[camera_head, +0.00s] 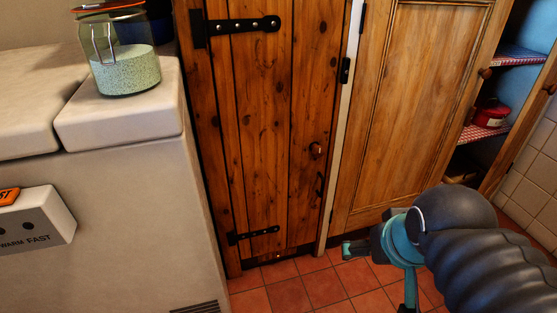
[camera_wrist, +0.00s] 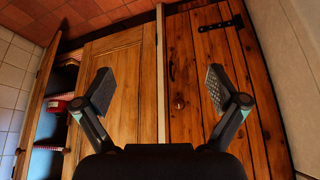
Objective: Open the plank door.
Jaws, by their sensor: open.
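The plank door (camera_head: 262,120) is dark knotty pine with black strap hinges on its left side in the head view, and it looks shut. Its small round knob (camera_head: 315,150) is near the right edge, with a thin dark pull or latch (camera_head: 320,185) just below. In the wrist view the plank door (camera_wrist: 200,130) fills the right, and the knob (camera_wrist: 179,103) shows between the finger lines. My gripper (camera_head: 380,275) is open and empty, low and to the right of the door, apart from the knob. Both fingers of my gripper (camera_wrist: 158,88) show in the wrist view.
A paler panelled door (camera_head: 415,90) stands to the right, beyond a pale post. An open cupboard (camera_head: 500,90) with a red pot (camera_head: 490,115) is further right. A cream stove (camera_head: 110,200) with a glass jar (camera_head: 125,65) stands left. Red floor tiles (camera_head: 290,295) lie clear in front.

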